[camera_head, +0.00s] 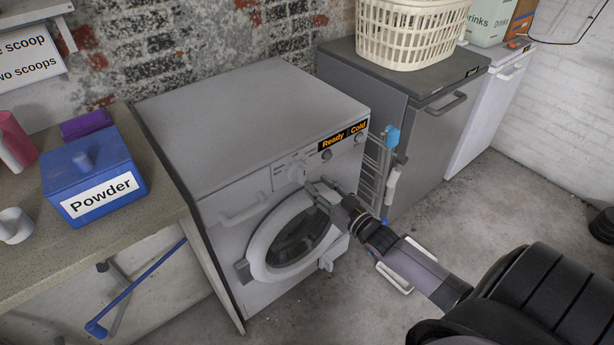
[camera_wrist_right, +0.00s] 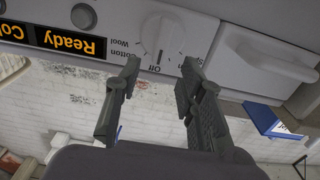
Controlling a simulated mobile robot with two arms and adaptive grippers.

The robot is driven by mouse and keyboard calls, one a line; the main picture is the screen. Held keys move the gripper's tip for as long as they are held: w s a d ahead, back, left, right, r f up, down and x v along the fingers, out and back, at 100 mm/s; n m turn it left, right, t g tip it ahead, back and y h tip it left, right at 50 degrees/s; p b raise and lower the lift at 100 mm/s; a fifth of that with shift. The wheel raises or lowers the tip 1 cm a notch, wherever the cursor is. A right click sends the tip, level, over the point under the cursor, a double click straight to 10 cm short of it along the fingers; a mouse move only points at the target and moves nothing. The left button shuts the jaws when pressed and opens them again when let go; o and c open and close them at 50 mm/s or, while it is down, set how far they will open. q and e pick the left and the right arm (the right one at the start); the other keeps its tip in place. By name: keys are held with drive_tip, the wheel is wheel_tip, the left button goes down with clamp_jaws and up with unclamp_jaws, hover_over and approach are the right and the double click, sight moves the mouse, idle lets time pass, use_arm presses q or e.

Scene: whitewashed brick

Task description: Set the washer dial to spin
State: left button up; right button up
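The washer (camera_head: 250,130) stands in the middle of the head view, its round door closed. The white washer dial (camera_head: 297,173) is on its front panel, left of the display. In the wrist view, upside down, the dial (camera_wrist_right: 168,38) has the labels Off, Cotton and Wool around it. My right gripper (camera_head: 318,190) is just in front of the panel, by the dial. In the wrist view the right gripper (camera_wrist_right: 161,68) is open and empty, fingers apart and short of the dial. My left gripper is not in view.
A detergent drawer (camera_head: 245,208) is left of the dial. A blue Powder box (camera_head: 92,180) sits on the left counter. A grey appliance bearing a basket (camera_head: 410,35) stands right. The right floor is mostly clear.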

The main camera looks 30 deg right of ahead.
sight(304, 174)
drive_tip(key=w, duration=0.5)
drive_tip(key=shift+w+a, duration=0.25)
drive_tip(key=shift+w, duration=0.1)
clamp_jaws()
